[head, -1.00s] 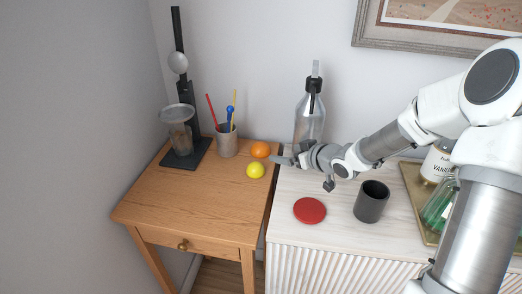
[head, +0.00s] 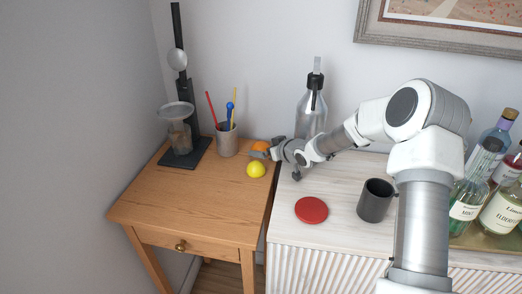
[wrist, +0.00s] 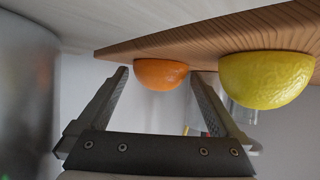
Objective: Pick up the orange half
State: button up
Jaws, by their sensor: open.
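The orange half (head: 260,146) lies on the wooden side table (head: 185,203), near its back right corner. It also shows in the wrist view (wrist: 160,74), where it appears between the tips of my open gripper (wrist: 160,84). In the head view my gripper (head: 266,151) is at the orange half's right side and hides part of it. Whether the fingers touch it I cannot tell. A yellow lemon half (head: 256,169) lies just in front of the orange half; in the wrist view it (wrist: 266,79) is right of the right finger.
A pen cup (head: 227,140) and a dark stand with a glass (head: 180,135) are behind left. Several bottles (head: 467,200) are at right.

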jog(key=shift+w+a+f, duration=0.1)
jog(key=shift+w+a, duration=0.05)
jog(key=shift+w, duration=0.1)
jog(key=c, duration=1)
jog(key=shift+c, duration=0.9)
